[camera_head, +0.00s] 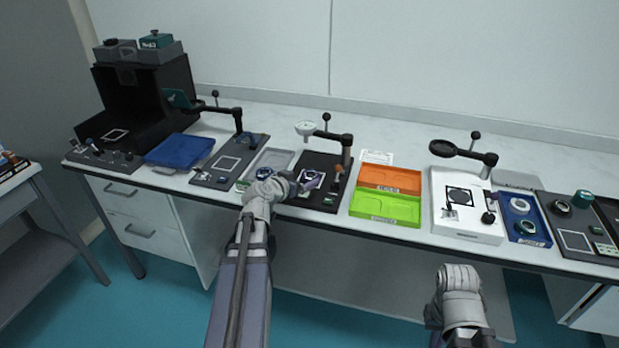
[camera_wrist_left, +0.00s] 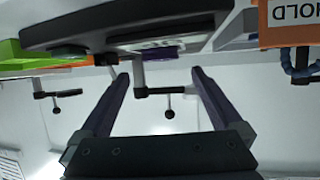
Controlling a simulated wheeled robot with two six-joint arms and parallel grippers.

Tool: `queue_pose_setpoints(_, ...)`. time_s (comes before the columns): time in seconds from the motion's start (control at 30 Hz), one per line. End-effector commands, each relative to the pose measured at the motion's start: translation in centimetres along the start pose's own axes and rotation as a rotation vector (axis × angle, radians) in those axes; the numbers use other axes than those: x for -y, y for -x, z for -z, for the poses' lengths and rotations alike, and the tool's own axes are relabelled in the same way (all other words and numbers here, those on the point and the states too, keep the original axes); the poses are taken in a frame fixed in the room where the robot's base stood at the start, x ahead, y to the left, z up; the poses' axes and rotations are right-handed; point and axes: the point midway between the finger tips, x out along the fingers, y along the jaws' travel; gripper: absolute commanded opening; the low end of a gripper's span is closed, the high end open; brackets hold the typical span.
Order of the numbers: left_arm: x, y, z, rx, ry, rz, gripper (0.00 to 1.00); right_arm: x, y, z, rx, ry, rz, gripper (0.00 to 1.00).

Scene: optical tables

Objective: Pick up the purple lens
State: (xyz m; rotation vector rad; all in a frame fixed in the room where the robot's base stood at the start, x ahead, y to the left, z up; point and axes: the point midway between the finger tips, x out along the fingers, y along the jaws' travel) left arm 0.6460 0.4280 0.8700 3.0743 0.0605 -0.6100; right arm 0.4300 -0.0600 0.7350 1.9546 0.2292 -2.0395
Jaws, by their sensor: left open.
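My left gripper (camera_head: 308,184) is over the front of the black station (camera_head: 318,203), its fingers open. In the left wrist view the two dark purple fingers (camera_wrist_left: 160,75) are spread wide with nothing held between them. A small purple piece (camera_wrist_left: 160,56), probably the purple lens, shows beyond the fingertips by the station's pale square; it is apart from the fingers. In the head view purple shows at the fingers, but I cannot separate lens from gripper there. My right arm is low at the front right; its gripper does not show.
A grey tray (camera_head: 284,154) with a dark ring lens (camera_head: 263,173) is left of the black station. A jointed arm with a white head (camera_head: 305,128) overhangs the station. Orange (camera_head: 390,174) and green (camera_head: 384,219) trays stand to the right. A white station (camera_head: 464,230) is farther right.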

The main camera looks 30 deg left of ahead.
Motion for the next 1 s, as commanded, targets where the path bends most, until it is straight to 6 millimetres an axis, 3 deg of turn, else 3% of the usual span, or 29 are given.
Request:
queue_pose_setpoints(0.07, 0.0, -1.2, -0.1, 0.0, -0.001, -0.002, 1.0, 0.1, -0.6, 0.1, 0.0, 0.0, 0.0, 0.0)
queue_pose_setpoints(0.33, 0.0, -2.1, -0.1, 0.001, 0.0, -0.002, 1.0, 0.1, -0.9, 0.1, 0.0, 0.0, 0.0, 0.0)
queue_pose_setpoints(0.63, 0.2, -6.2, -0.2, 0.0, 0.0, -0.002, 1.0, 0.2, -2.6, 0.2, 0.0, 0.0, 0.0, 0.0)
queue_pose_setpoints(0.87, 0.1, -6.3, -0.1, 0.001, 0.001, -0.001, 1.0, 0.2, -2.5, 0.2, 0.0, 0.0, 0.0, 0.0)
queue_pose_setpoints(1.0, 0.1, -6.3, -0.1, 0.001, 0.0, -0.001, 0.88, 0.2, -2.5, 0.2, 0.0, 0.0, 0.0, 0.0)
